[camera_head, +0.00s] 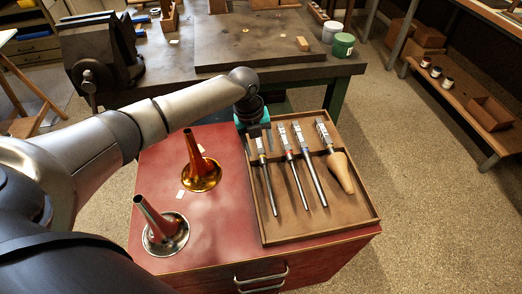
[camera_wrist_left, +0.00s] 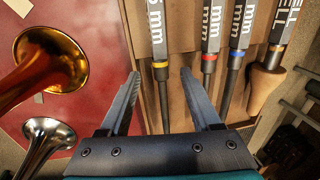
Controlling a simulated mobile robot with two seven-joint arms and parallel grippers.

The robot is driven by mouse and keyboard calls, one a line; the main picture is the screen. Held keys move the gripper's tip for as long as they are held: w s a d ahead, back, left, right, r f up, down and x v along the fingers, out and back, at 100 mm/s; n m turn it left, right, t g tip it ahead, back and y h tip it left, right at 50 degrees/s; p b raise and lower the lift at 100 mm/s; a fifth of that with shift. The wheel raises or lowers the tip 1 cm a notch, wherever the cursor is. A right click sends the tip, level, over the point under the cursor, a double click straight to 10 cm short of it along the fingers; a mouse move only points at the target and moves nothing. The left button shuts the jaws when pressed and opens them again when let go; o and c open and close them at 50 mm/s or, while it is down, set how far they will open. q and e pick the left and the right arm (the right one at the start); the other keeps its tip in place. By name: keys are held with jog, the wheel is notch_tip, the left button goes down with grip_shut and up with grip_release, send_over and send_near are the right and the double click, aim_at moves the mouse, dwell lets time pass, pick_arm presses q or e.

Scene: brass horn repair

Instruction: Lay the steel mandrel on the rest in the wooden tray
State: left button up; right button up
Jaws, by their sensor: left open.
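Several mandrels lie side by side in the wooden tray (camera_head: 319,233). The leftmost is a steel mandrel with a yellow band (camera_head: 268,188); its grey labelled handle and yellow band also show in the wrist view (camera_wrist_left: 160,72). Beside it lie a red-banded steel mandrel (camera_head: 297,183), a blue-banded one (camera_head: 314,181) and a wooden bell-shaped one (camera_head: 342,171). My left gripper (camera_head: 258,138) is above the tray's far left part. In the wrist view its open fingers (camera_wrist_left: 161,75) stand on either side of the yellow-banded mandrel.
A brass bell (camera_head: 203,176) and a silver bell (camera_head: 171,238) stand on the red cabinet top (camera_head: 222,222), left of the tray. Behind is a dark workbench (camera_head: 232,40) with a vise (camera_head: 103,50) and a green jar (camera_head: 343,45). The floor to the right is clear.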

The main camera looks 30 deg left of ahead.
pick_arm(q)
notch_tip(320, 180, up, 11)
jog(key=s+a+p, duration=0.1)
jog(key=p, duration=0.1)
jog(key=shift+a+r, duration=0.15)
jog(key=shift+a, duration=0.05)
dwell(0.4)
